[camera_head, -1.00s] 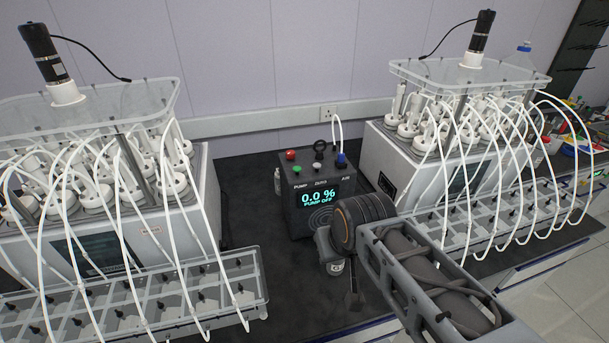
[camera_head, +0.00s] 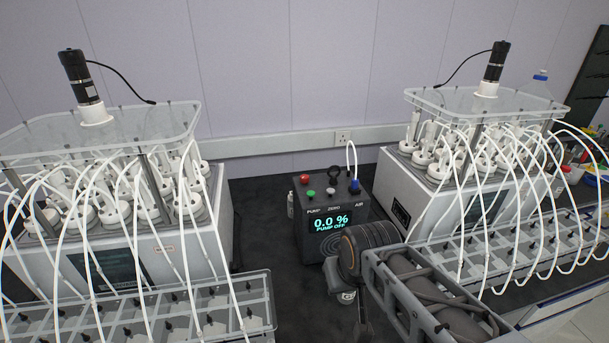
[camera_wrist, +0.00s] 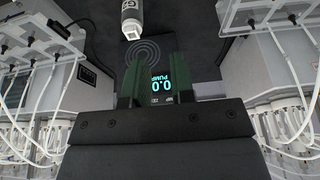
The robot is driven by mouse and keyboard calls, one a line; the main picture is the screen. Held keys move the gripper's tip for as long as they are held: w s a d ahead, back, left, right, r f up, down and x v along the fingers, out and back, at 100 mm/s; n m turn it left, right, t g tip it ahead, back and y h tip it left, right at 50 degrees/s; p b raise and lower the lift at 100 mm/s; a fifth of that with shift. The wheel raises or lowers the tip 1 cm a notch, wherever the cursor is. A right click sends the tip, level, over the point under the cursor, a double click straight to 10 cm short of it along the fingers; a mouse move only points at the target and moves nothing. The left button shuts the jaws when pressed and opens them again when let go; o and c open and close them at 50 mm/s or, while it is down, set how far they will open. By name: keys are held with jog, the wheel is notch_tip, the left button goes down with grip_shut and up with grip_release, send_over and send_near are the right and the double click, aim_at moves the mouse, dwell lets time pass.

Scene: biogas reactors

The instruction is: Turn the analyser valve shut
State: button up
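The analyser (camera_head: 332,245) is a black box on the dark bench between two reactor units. Its lit screen (camera_head: 332,222) reads 0.0 % and PUMP OFF. On top are a red knob, a green button, a pale button, a black ring-shaped part (camera_head: 334,172) and a blue part (camera_head: 354,187) near the AIR label, with a white tube rising beside it. I cannot tell for sure which is the valve. In the wrist view, my gripper (camera_wrist: 168,75) has its dark green fingers apart, with the analyser screen (camera_wrist: 169,86) showing between them. Nothing is held. In the head view, my arm hides the fingertips.
The left reactor unit (camera_head: 190,255) and right reactor unit (camera_head: 388,194) flank the analyser, with white tubes looping to trays in front. A small bottle (camera_head: 290,205) stands left of the analyser. A white bottle (camera_wrist: 132,18) shows in the wrist view. Some bench behind the analyser is clear.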

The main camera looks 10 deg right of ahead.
jog(key=o, duration=0.6)
jog(key=shift+g+h, duration=0.3)
jog(key=shift+g, duration=0.5)
jog(key=w+r, duration=0.1)
jog(key=w, duration=0.5)
jog(key=w+a+r+p, duration=0.1)
jog(key=w, duration=0.5)
jog(key=w+a+r+p, duration=0.1)
jog(key=w, duration=0.5)
jog(key=shift+w+a+r, duration=0.15)
jog(key=shift+a+r, duration=0.05)
jog(key=shift+r, duration=0.05)
jog(key=shift+o, duration=0.2)
jog(key=m+h+p, duration=0.2)
jog(key=m+h, duration=0.1)
jog(key=m, duration=0.7)
send_near(305, 176)
jog(key=shift+t, duration=0.3)
jog(key=b+x, duration=0.1)
jog(key=x, duration=0.3)
jog(key=b+x, duration=0.2)
jog(key=x, duration=0.3)
jog(key=shift+f, duration=0.15)
jog(key=c, duration=0.9)
